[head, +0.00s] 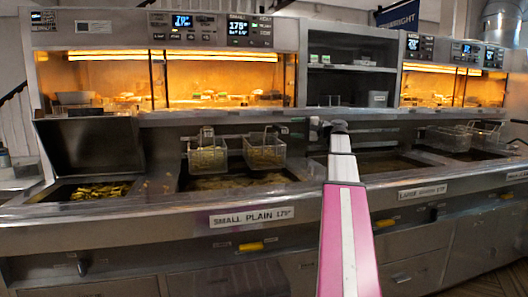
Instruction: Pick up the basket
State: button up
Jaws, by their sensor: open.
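Two wire fry baskets hang side by side over the fryer vat behind the "SMALL PLAIN 175" label. The left basket (207,160) and the right basket (265,156) both hold pale golden food. Two more wire baskets hang over the far right vat, the nearer one (449,138) and the farther one (486,132). My arm reaches forward from the bottom centre. My gripper (316,128) is at its far end, small in the picture, open and right of the two left baskets, apart from them. Its fingers are hard to make out.
The small plain vat (235,182) has food floating in it. A vat with chips (95,192) is at the left, below a raised metal lid (90,146). Lit warming cabinets (200,84) stand behind. The steel front ledge (150,222) runs across the range.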

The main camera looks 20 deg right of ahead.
aim_at(276, 127)
jog(key=x, duration=0.8)
jog(key=shift+w+a+f, duration=0.1)
jog(key=shift+w+a, duration=0.05)
jog(key=shift+a, duration=0.05)
grip_shut()
